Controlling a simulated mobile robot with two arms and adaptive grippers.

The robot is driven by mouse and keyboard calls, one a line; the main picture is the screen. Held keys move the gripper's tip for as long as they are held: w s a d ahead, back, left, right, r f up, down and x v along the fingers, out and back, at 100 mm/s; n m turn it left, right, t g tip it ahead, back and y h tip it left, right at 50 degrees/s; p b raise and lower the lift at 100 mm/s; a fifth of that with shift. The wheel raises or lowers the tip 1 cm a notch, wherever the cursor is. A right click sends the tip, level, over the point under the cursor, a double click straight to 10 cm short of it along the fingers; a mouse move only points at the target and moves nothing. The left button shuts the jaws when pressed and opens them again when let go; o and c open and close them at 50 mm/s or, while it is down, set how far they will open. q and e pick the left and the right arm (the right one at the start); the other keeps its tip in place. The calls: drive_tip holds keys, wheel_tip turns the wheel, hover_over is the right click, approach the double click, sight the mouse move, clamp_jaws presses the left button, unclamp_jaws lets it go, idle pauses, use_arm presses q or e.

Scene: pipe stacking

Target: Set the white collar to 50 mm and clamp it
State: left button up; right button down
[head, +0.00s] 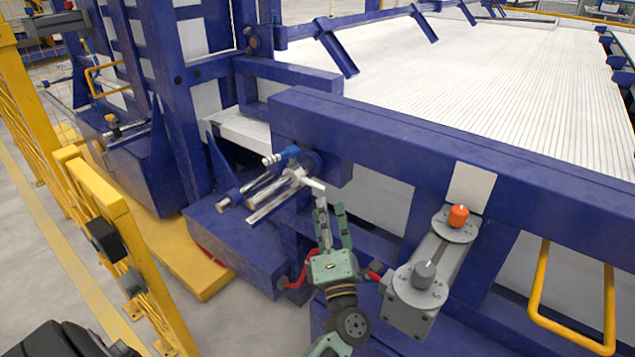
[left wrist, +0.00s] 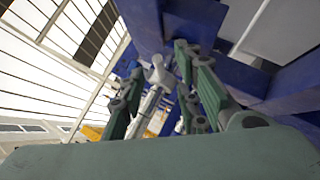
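The white collar (head: 297,174) sits around a shiny metal rod that sticks out of a blue machine frame. A white lever or handle (head: 315,184) reaches from it toward my gripper. My left gripper (head: 330,206) is just in front and to the right of it, with fingers pointing up at the frame. In the left wrist view the fingers are apart, and the white part (left wrist: 158,73) shows beyond and between them, with no clear contact. The rod (left wrist: 147,110) runs below it. Any scale marks are too small to read. My right gripper is not in view.
A blue clamp part (head: 290,153) sits right behind the white collar. A thick blue beam (head: 400,145) runs to the right. Yellow fencing (head: 120,240) is at left.

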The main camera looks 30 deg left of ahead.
sight(315, 183)
use_arm(q)
drive_tip(key=shift+n+g+y, duration=0.3)
drive_tip(key=shift+n+g, duration=0.2)
drive_tip(key=x, duration=0.8)
drive_tip(key=shift+s+a+f, duration=0.1)
drive_tip(key=shift+s+a, duration=0.15)
drive_tip(key=shift+a, duration=0.05)
drive_tip(key=shift+c, duration=0.2)
clamp_jaws()
